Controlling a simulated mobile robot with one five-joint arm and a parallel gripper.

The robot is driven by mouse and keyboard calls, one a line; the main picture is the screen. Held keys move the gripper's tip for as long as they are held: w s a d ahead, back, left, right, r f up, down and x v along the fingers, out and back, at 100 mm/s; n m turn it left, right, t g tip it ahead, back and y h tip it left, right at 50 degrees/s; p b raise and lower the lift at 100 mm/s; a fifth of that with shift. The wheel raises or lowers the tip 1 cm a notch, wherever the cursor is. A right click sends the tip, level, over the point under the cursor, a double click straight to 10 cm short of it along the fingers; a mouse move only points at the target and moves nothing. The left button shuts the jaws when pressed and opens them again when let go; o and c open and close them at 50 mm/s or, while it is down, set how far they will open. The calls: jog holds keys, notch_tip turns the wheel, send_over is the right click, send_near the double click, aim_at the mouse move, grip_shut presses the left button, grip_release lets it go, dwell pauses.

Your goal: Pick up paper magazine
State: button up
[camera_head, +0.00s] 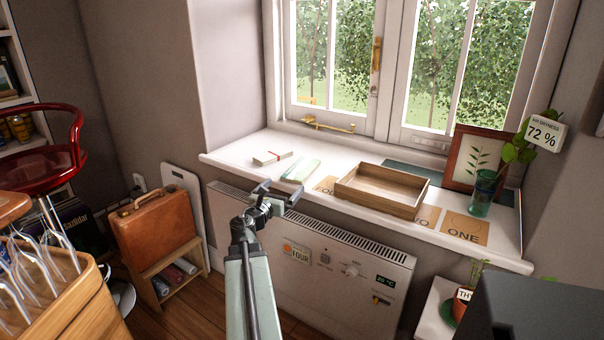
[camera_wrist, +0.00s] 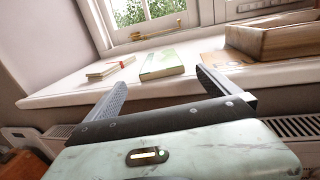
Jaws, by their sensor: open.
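A thin green-and-white paper booklet (camera_head: 300,170), which looks like the paper magazine, lies flat on the white windowsill (camera_head: 235,157). In the wrist view the booklet (camera_wrist: 162,63) lies ahead, between the lines of the two fingers and beyond their tips. My gripper (camera_head: 279,190) is open and empty, at the front edge of the sill, apart from the booklet. Its fingers also show in the wrist view (camera_wrist: 162,80).
A wooden tray (camera_head: 382,205) stands on the sill right of the booklet, over cardboard cards. A picture frame (camera_head: 478,160) and green glass (camera_head: 484,192) stand farther right. A white heater (camera_head: 340,262) is below the sill. A brown suitcase (camera_head: 155,232) stands left.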

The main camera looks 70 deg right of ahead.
aim_at(295, 175)
jog(key=d, duration=0.9)
jog(key=shift+s+d, duration=0.4)
jog(key=shift+a, duration=0.1)
jog(key=c, duration=1.5)
